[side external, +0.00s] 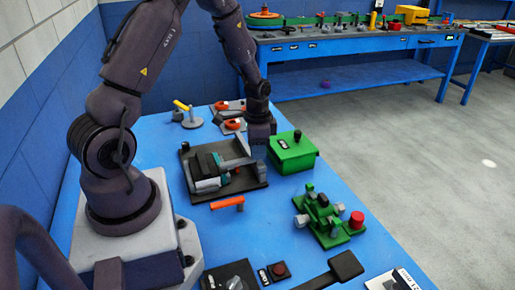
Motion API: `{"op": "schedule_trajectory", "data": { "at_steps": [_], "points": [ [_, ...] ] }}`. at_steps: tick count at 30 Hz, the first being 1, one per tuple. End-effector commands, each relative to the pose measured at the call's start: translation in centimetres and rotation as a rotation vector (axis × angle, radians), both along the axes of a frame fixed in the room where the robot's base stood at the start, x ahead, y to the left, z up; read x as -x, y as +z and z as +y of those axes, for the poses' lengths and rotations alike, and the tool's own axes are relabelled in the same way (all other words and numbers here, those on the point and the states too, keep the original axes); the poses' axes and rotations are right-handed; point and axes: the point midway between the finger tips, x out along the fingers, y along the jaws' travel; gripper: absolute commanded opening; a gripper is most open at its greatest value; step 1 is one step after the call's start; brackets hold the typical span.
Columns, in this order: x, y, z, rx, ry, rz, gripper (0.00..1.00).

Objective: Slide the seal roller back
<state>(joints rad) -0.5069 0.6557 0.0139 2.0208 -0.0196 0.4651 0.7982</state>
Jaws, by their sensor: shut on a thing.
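A dark base plate (236,189) lies on the blue table in front of my arm. On it stands a unit with a black block (203,164) and teal and pale grey parts. A grey bar (238,163) reaches from this unit to the right, toward my gripper. I take this bar to be part of the seal roller, but the view is too small to be sure. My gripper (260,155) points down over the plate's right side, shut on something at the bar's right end. The fingertips and the held part are mostly hidden.
A green box (293,154) with a black knob stands close to the right of my gripper. An orange handle (227,203) lies in front of the plate. A green fixture (325,215) with a red knob (356,219) is at front right. Orange-ringed parts (233,125) sit behind.

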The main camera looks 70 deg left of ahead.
Motion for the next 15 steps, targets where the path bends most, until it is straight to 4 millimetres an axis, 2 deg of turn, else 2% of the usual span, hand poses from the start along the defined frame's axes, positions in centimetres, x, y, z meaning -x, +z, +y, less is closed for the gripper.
{"op": "schedule_trajectory", "data": {
  "at_steps": [5, 8, 15],
  "points": [
    [0.1, 0.0, 1.9, -0.001, 0.005, 0.000, 0.00],
    [0.1, 0.0, 4.0, -0.002, 0.008, -0.001, 0.00],
    [0.1, 0.0, 10.3, -0.003, 0.009, -0.001, 0.00]
  ]
}}
